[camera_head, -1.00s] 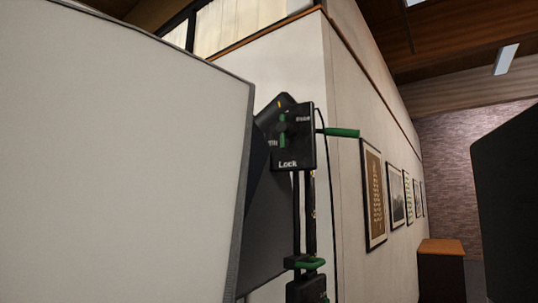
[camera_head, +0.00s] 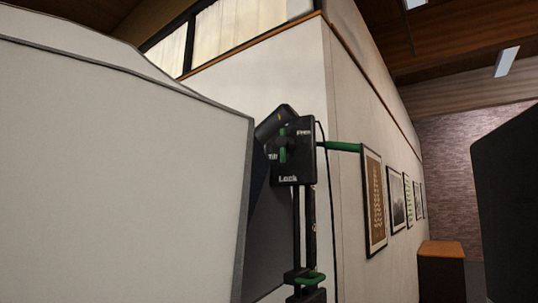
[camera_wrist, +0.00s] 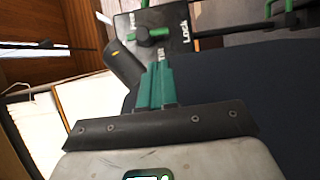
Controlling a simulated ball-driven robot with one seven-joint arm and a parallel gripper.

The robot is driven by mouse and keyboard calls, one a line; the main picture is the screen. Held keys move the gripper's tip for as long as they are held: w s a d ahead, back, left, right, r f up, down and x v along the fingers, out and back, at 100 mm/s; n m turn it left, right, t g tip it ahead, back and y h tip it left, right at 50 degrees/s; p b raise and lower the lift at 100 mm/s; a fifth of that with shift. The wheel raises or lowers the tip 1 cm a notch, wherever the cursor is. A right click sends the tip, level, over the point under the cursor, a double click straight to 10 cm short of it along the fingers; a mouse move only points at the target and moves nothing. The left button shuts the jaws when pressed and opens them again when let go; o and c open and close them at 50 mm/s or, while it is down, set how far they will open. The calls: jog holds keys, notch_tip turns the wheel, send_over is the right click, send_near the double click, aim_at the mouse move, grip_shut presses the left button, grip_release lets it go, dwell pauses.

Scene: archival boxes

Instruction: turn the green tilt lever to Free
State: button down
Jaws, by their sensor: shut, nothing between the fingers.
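The green tilt lever (camera_head: 283,145) stands roughly upright on a black plate (camera_head: 307,160) marked Tilt, Free and Lock. Free is at the plate's upper right, Lock at its bottom. I cannot tell which mark the lever points to. In the wrist view the lever (camera_wrist: 157,33) lies across the plate (camera_wrist: 180,42), with Lock to its right. My gripper (camera_wrist: 157,66) is shut and empty, its teal fingers just below the lever in that picture. I cannot tell whether they touch it. My gripper does not show in the head view.
A large pale panel (camera_head: 120,180) with grey edges fills the left of the head view. A green handle (camera_head: 340,146) sticks out right of the plate. A green clamp (camera_head: 310,279) sits lower on the stand. A dark block (camera_head: 507,205) stands at the right edge.

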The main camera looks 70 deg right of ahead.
send_near(284, 146)
jog(key=s+d, duration=0.1)
jog(key=s+d+f, duration=0.1)
jog(key=d, duration=0.1)
jog(key=s+d+f, duration=0.1)
jog(key=d, duration=0.1)
jog(key=shift+s+d+f, duration=0.15)
jog(key=shift+f, duration=0.05)
dwell(0.4)
